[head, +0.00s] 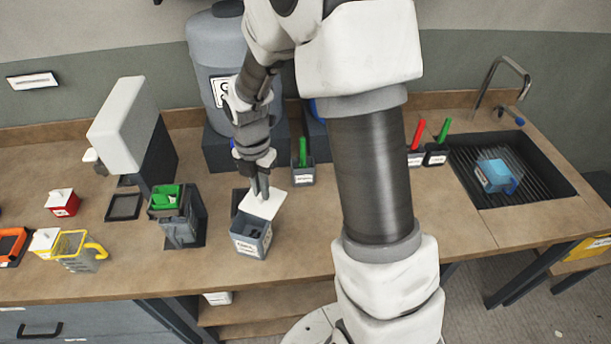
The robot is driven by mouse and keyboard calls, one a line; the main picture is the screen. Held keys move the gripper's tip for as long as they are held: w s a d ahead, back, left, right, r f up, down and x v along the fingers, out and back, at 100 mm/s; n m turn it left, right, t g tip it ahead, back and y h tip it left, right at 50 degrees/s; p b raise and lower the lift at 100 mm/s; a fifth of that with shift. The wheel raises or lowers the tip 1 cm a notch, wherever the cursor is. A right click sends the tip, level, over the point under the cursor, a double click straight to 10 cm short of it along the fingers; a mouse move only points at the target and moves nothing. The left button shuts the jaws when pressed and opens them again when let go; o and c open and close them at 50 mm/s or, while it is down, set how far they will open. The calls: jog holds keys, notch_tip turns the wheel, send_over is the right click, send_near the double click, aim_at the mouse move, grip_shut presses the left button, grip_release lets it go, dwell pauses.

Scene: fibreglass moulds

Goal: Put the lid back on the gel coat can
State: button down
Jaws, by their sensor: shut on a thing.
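A square white lid (265,207) is in the jaws of my gripper (263,193), which points down from above. The lid is tilted and sits at the upper edge of an open grey-blue square can (249,246) with a white label on its front. The can stands upright near the front edge of the bench, and its dark inside shows in front of the lid. I cannot tell whether the lid touches the rim. The label is too small to read, so I cannot confirm that this is the gel coat can.
Left of the can stand a grey container with a green top (178,222), a yellow cup (75,250) and a small red can (62,203). Holders with green and red tools stand behind. A sink (535,165) with a blue cup (494,176) is at right. Bench (440,250) right of my arm is clear.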

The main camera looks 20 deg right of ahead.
aim_at(245, 205)
jog(key=a, duration=0.1)
jog(key=a+r+n, duration=0.1)
jog(key=a, duration=0.1)
jog(key=shift+w+a+p, duration=0.15)
jog(key=shift+a+p, duration=0.1)
jog(key=shift+p, duration=0.15)
jog(key=shift+a+f+n, duration=0.2)
jog(key=shift+a+n, duration=0.2)
jog(key=shift+f+b, duration=2.4)
jog(key=shift+f, duration=0.7)
jog(key=shift+f, duration=0.2)
jog(key=shift+c, duration=1.8)
grip_release()
jog(key=shift+r, duration=0.15)
